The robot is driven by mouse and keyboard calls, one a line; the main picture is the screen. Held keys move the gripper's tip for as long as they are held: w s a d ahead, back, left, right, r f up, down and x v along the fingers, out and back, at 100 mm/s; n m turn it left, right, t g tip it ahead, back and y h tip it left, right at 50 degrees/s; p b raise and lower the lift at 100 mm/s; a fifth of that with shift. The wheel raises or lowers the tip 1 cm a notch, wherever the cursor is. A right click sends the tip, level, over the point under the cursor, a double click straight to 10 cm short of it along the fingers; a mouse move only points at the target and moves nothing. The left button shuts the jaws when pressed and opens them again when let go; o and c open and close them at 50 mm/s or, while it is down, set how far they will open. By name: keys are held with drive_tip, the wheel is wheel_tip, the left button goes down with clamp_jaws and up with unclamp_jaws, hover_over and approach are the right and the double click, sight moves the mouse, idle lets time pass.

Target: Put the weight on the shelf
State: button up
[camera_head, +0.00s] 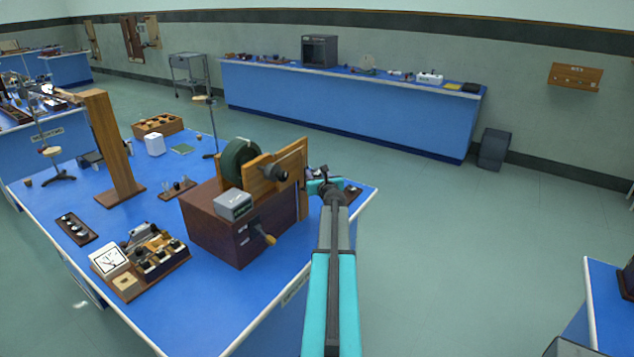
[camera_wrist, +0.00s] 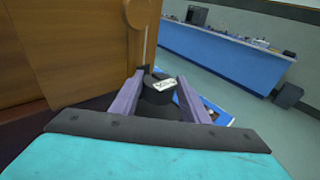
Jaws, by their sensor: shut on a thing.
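My gripper (camera_head: 326,183) is at the right edge of the near blue bench, beside a wooden apparatus. In the wrist view my gripper (camera_wrist: 160,84) has its two purple fingers on either side of a dark round weight (camera_wrist: 156,95) with a pale label, and is shut on it. The weight is hard to make out in the head view. A small wooden wall-mounted piece (camera_head: 575,76), which looks like a shelf, hangs on the far right wall. I cannot tell for certain that it is the task's shelf.
The wooden apparatus (camera_head: 240,220) with a green wheel stands close left of my gripper; its upright panel (camera_wrist: 70,45) fills the wrist view's left. A long blue bench (camera_head: 340,110) with instruments lines the back wall. A dark bin (camera_head: 494,149) stands beside it. Open floor lies right.

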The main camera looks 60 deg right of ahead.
drive_tip(key=shift+f, duration=1.75)
drive_tip(key=shift+f, duration=0.1)
drive_tip(key=o, duration=1.5)
drive_tip(key=shift+c, duration=0.2)
drive_tip(key=shift+s+a, duration=0.1)
drive_tip(key=b+v, duration=0.3)
drive_tip(key=v, duration=0.8)
drive_tip(key=shift+s+a, duration=0.2)
drive_tip(key=shift+s, duration=0.05)
